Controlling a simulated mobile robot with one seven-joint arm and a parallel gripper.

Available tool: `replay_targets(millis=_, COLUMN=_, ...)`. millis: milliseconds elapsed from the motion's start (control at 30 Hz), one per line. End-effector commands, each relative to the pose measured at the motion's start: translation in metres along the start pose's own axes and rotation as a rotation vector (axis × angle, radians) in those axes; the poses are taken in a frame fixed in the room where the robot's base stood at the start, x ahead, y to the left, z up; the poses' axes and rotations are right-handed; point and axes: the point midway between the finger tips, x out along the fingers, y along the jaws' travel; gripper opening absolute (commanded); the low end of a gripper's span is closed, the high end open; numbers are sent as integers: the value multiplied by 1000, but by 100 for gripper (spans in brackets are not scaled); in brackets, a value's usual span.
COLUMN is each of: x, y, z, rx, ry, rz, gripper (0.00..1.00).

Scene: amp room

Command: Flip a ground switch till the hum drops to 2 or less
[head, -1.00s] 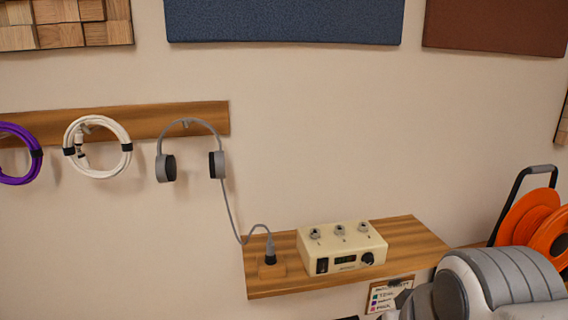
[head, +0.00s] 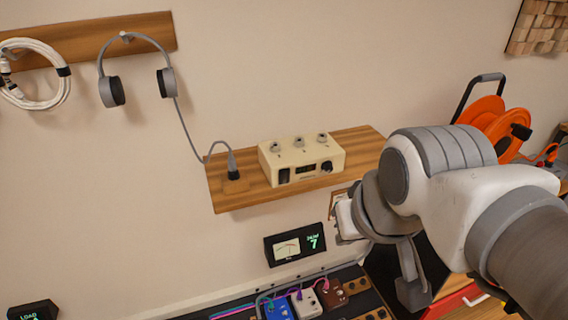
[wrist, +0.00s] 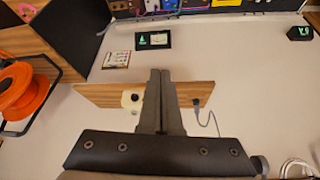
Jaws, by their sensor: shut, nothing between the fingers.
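A small black meter (head: 296,245) sits below the wall shelf in the head view. It has a pale dial and a green 7 under small lettering too blurred to read surely. It also shows in the wrist view (wrist: 154,40). No switch can be clearly identified as a ground switch. Several pedals, among them a blue one (head: 279,308) and a white one (head: 307,303), show at the bottom of the head view. My gripper (wrist: 160,74) is shut and empty, over the shelf in the wrist view, hiding part of it. It touches nothing that I can make out.
A wooden shelf (head: 232,200) carries a cream box (head: 326,158) with a small display, a knob and a plugged cable nearby. Headphones (head: 112,92) and a white cable coil (head: 62,90) hang left. An orange reel (head: 490,112) stands right. A "LOAD" display (head: 32,311) is lower left.

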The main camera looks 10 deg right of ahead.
Motion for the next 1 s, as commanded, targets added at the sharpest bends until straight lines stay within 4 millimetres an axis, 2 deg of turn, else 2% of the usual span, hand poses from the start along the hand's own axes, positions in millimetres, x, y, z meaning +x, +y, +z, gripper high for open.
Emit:
replay_targets(millis=267, x=0, y=0, z=0, rx=-1, ry=0, rz=-1, gripper=0)
replay_targets(millis=467, x=12, y=-6, z=-7, rx=-38, ry=-6, rz=-23, gripper=0)
replay_targets(millis=667, x=43, y=-21, z=-24, rx=-134, ry=-15, rz=-75, gripper=0)
replay_targets(millis=1000, x=104, y=-51, z=-51, rx=-308, ry=-20, rz=-150, gripper=0)
